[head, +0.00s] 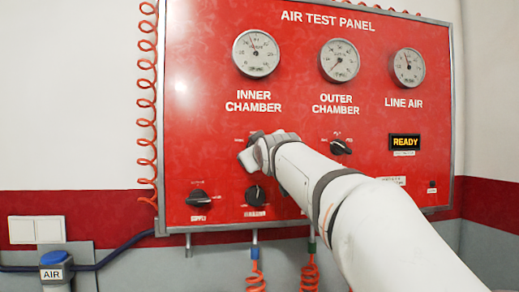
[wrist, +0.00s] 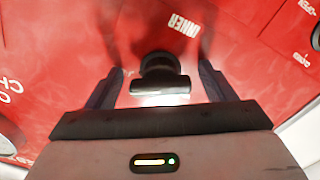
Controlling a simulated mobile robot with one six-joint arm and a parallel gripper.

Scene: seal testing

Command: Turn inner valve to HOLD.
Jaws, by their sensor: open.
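The inner valve is a black knob (wrist: 164,78) on the red panel, under the label "INNER" in the wrist view. Its grip bar lies across the picture, roughly parallel to my gripper's palm. My gripper (wrist: 161,67) is open, with one finger on each side of the knob and a visible gap on both sides. In the head view my gripper (head: 254,150) is at the panel below "INNER CHAMBER" and hides the inner valve and most of its position marks. I cannot read which position the knob points to.
The outer valve knob (head: 340,147) is to the right. The supply knob (head: 198,198) and another black knob (head: 256,196) sit below, close to my gripper. Gauges (head: 256,53) line the top. A red coiled hose (head: 147,103) hangs at the left edge.

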